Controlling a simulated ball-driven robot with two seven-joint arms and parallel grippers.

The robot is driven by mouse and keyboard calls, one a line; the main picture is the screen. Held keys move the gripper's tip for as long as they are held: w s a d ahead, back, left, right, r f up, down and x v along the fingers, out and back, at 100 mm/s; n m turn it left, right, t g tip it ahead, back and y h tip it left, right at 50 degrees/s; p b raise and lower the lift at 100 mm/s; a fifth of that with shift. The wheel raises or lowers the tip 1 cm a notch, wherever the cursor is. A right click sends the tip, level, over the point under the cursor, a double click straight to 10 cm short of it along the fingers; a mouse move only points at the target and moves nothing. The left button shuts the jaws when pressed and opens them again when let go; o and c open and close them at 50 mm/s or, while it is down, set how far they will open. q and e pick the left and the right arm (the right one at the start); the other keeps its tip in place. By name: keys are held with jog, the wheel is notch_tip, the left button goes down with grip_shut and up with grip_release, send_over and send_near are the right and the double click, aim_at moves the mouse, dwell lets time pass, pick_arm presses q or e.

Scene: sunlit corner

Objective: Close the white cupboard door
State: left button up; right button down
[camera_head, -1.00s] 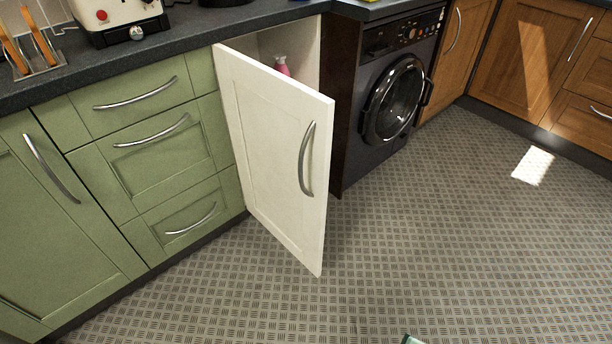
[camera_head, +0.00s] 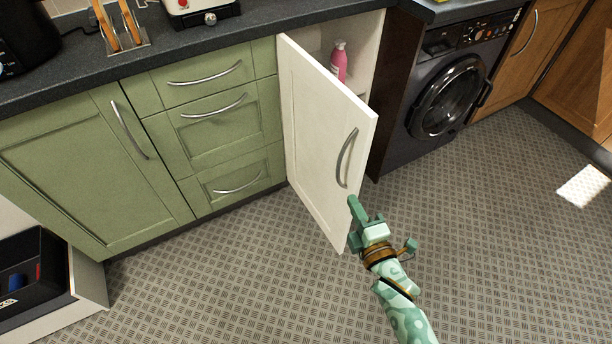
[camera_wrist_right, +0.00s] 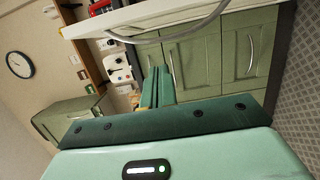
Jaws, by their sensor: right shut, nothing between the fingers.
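The white cupboard door (camera_head: 318,130) stands ajar in the head view, swung out from its hinge side at the left. Its curved metal handle (camera_head: 346,158) is near the free edge. My right gripper (camera_head: 354,208) is shut and empty, just below the handle by the door's free edge. I cannot tell whether it touches the door. In the right wrist view the shut fingers (camera_wrist_right: 157,86) point toward the green cabinets, with the door's white edge (camera_wrist_right: 150,14) and its handle (camera_wrist_right: 180,36) above them. My left gripper is not in view.
A pink bottle (camera_head: 339,62) stands inside the cupboard. Green drawers (camera_head: 222,125) are left of the door; a dark washing machine (camera_head: 447,100) is to the right. An open box-like drawer (camera_head: 90,285) shows at lower left. The patterned floor (camera_head: 230,290) in front is clear.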

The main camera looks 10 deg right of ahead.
aim_at(356, 171)
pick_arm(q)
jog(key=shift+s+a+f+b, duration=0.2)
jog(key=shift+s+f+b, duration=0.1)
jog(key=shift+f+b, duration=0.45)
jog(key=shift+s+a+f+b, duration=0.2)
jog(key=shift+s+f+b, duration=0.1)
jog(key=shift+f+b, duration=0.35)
pick_arm(e)
jog(key=shift+w+d+r, duration=0.1)
jog(key=shift+w+d, duration=0.35)
jog(key=shift+w, duration=1.15)
jog(key=shift+w+d+r, duration=0.1)
jog(key=shift+w+d, duration=0.35)
jog(key=shift+w, duration=1.2)
jog(key=shift+w+d, duration=0.45)
jog(key=shift+w, duration=1.15)
